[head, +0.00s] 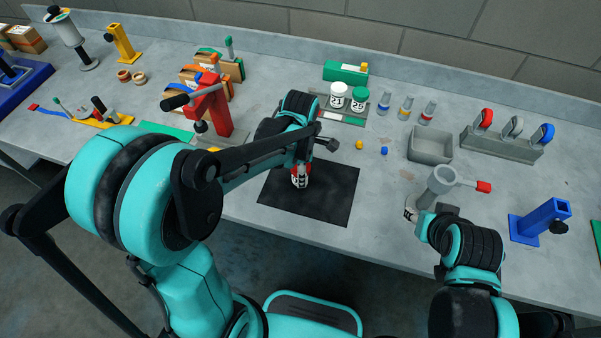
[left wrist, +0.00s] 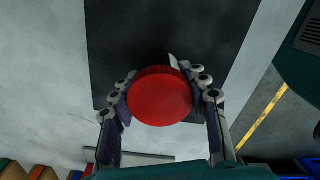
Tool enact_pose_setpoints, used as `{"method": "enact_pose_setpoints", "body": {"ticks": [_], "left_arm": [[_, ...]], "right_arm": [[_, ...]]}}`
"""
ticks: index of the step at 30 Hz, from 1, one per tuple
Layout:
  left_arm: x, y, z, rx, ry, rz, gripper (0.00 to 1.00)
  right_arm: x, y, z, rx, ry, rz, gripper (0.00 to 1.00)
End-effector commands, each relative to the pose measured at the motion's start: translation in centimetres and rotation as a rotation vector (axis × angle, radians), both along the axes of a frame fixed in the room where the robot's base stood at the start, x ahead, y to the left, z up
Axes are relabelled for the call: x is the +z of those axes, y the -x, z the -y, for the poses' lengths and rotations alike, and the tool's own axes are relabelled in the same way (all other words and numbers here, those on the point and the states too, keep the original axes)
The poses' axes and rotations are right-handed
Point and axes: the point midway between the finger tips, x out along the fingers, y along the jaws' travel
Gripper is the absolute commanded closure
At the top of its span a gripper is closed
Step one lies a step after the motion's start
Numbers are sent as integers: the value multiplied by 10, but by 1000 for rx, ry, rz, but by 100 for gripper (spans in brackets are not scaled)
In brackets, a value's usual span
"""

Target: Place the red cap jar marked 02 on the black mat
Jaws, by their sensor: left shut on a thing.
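The red cap jar (left wrist: 160,96) is between the fingers of my left gripper (left wrist: 163,100), seen from above in the left wrist view. In the head view my left gripper (head: 300,176) is shut on the jar over the black mat (head: 335,205). The mat also fills much of the left wrist view (left wrist: 215,40). The jar's marking is not readable, and whether its base touches the mat is not clear. My right gripper (head: 412,212) is near the grey cylinder at the right; its fingers are largely hidden.
A grey bin (head: 430,146), a grey cylinder with a red handle (head: 440,182) and a red press (head: 212,112) stand around. Small yellow and blue pieces lie behind the mat.

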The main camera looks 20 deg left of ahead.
Motion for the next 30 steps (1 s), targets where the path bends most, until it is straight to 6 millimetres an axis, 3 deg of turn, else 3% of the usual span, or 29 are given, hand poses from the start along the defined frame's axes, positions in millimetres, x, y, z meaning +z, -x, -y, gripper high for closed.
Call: {"method": "enact_pose_setpoints", "body": {"ticks": [9, 10, 12, 23, 26, 30], "left_arm": [[-3, 0, 0, 0, 0, 0, 85], [-3, 0, 0, 0, 0, 0, 50], [-2, 0, 0, 0, 0, 0, 34], [1, 0, 0, 0, 0, 0, 34], [12, 0, 0, 0, 0, 0, 34], [42, 0, 0, 0, 0, 0, 34]], "right_arm": [[-3, 0, 0, 0, 0, 0, 60], [-3, 0, 0, 0, 0, 0, 60], [-2, 0, 0, 0, 0, 0, 60], [1, 0, 0, 0, 0, 0, 60], [5, 0, 0, 0, 0, 0, 60], [14, 0, 0, 0, 0, 0, 60]]}}
